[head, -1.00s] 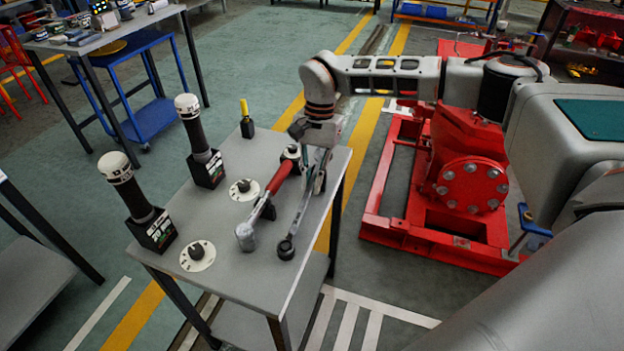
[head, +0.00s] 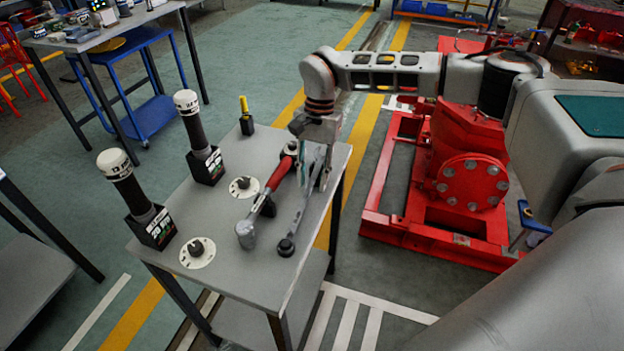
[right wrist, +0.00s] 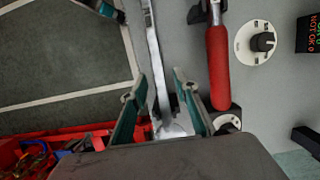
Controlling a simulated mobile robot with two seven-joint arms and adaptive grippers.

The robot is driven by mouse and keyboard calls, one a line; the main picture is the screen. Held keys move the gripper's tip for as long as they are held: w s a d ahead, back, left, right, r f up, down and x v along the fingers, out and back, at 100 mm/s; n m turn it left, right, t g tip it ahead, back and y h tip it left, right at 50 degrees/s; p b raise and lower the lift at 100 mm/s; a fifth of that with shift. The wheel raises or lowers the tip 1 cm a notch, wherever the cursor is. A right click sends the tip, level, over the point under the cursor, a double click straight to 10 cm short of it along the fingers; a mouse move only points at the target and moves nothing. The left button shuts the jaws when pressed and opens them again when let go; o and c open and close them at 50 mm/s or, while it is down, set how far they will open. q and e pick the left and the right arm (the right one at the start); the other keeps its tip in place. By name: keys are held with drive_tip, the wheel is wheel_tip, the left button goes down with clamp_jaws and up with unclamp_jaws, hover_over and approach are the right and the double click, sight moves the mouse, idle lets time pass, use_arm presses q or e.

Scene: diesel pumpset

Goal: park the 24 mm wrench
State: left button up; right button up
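A long grey wrench (head: 301,215) lies along the right side of the grey table, its dark ring end towards the near edge. No size mark is readable on it. I cannot tell whether the ring sits around a peg. My right gripper (head: 322,186) is over the far part of this wrench. In the right wrist view the wrench (right wrist: 155,50) runs between the two spread teal fingers of my right gripper (right wrist: 157,82), with a gap on either side. Its far end is partly hidden by the gripper. My left gripper is not in view.
A red-handled tool (head: 277,178) lies close left of the wrench. White discs with dark knobs (head: 197,252) and two upright black tools in holders (head: 155,228) stand further left. A red pumpset (head: 465,180) is right of the table (head: 225,285).

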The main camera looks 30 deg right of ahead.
drive_tip(key=v, duration=1.1)
drive_tip(key=shift+w+d+r, duration=0.1)
